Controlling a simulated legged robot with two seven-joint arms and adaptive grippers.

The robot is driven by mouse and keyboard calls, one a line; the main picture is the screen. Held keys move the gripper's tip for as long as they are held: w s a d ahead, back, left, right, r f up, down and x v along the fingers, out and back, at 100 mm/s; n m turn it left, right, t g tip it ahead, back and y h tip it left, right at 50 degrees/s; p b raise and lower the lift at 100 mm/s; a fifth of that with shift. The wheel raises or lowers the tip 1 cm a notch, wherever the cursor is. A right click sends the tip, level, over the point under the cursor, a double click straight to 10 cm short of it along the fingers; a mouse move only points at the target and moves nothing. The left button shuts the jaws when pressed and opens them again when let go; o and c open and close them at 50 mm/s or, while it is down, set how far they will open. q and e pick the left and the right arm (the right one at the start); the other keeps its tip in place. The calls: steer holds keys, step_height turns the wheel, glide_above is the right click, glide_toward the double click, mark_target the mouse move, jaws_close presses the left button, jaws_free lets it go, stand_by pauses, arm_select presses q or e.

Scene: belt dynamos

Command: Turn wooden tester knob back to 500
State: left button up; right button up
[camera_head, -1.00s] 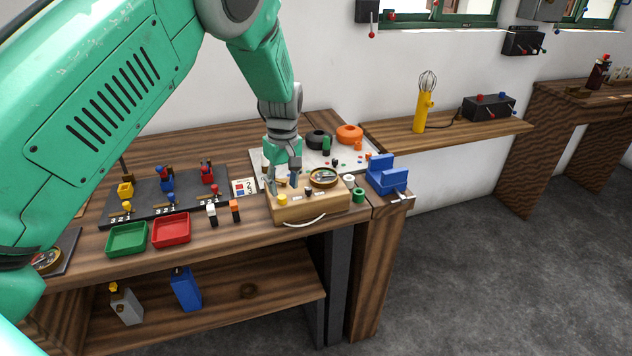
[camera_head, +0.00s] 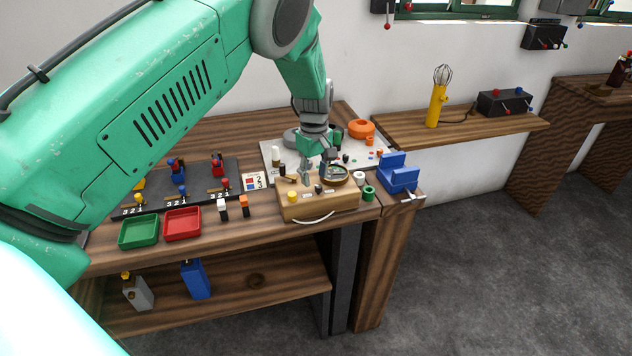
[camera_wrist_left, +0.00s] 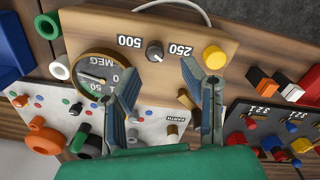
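The wooden tester (camera_head: 345,202) is a light wood box near the table's front edge, with a round dial, a yellow button and a cord handle. Its small dark knob (camera_wrist_left: 155,52) sits between the printed labels 500 and 250, upside down in the left wrist view. Which label the knob points at is too small to tell. My left gripper (camera_head: 316,172) is above the tester's top. In the left wrist view its two fingers (camera_wrist_left: 158,80) are apart with nothing between them, and the knob lies beyond the gap, apparently untouched. My right gripper is not in view.
The MEG dial (camera_wrist_left: 97,72) and yellow button (camera_wrist_left: 214,57) flank the knob. A white board (camera_head: 270,152) with rings stands behind the tester, a blue holder (camera_head: 398,176) to its right. Green (camera_head: 139,231) and red (camera_head: 182,223) trays lie left.

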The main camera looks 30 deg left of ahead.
mark_target(320, 185)
arm_select(q)
steer(key=shift+d+f, duration=0.2)
steer(key=shift+f, duration=0.9)
steer(key=shift+d+f, duration=0.2)
steer(key=shift+d, duration=0.7)
steer(key=shift+a, duration=0.25)
steer(key=c, duration=0.7)
steer(key=shift+a, duration=0.45)
jaws_close()
steer(key=shift+d, duration=0.1)
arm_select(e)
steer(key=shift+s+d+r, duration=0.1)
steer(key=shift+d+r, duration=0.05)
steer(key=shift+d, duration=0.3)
